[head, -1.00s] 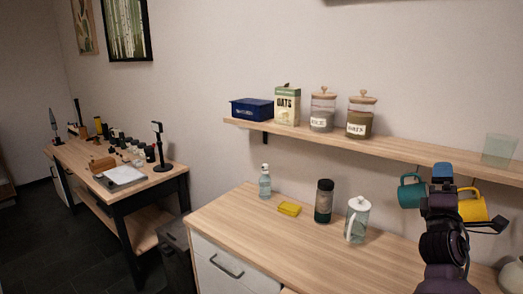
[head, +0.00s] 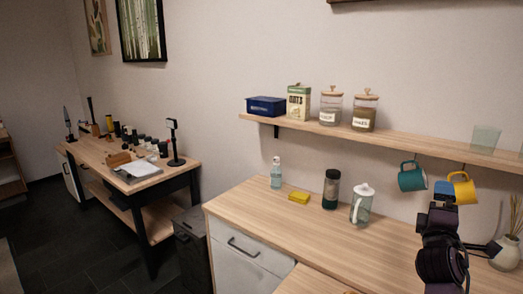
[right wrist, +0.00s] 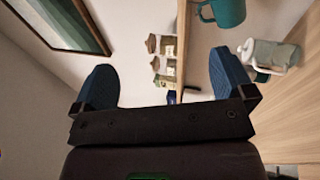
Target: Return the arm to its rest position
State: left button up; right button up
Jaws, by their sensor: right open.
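My right arm rises from the lower right of the head view. My left gripper is in no view.
A wooden shelf (head: 330,131) holds a blue box, an oats carton, two jars and a glass. A teal mug (head: 411,177) and a yellow mug (head: 462,189) hang under it. A bottle, yellow sponge, dark flask and white-lidded pitcher (head: 361,204) stand on the counter (head: 270,219).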

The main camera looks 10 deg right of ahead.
jog(key=s+a+f+m+g+y, duration=0.35)
jog(key=s+a+f, duration=0.25)
jog(key=f, duration=0.3)
jog(key=s+a+f+m+g+y, duration=0.35)
jog(key=s+a+f, duration=0.25)
jog(key=f, duration=0.4)
jog(key=s+a+f+m+g+y, duration=0.4)
jog(key=s+a+f+g+y, duration=0.15)
jog(key=s+a, duration=0.75)
pick_arm(q)
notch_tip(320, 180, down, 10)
jog(key=b, duration=1)
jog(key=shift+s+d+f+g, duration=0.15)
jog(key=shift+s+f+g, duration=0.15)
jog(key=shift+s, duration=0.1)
pick_arm(e)
jog(key=w+f+t+y, duration=0.1)
jog(key=w+f+t, duration=0.2)
jog(key=f, duration=0.8)
jog(key=w+f+n+t, duration=0.1)
jog(key=f+t, duration=0.3)
jog(key=f, duration=0.7)
jog(key=shift+w+d+t+y, duration=0.3)
jog(key=shift+w+t+y, duration=0.05)
jog(key=shift+w, duration=0.55)
jog(key=shift+r, duration=0.1)
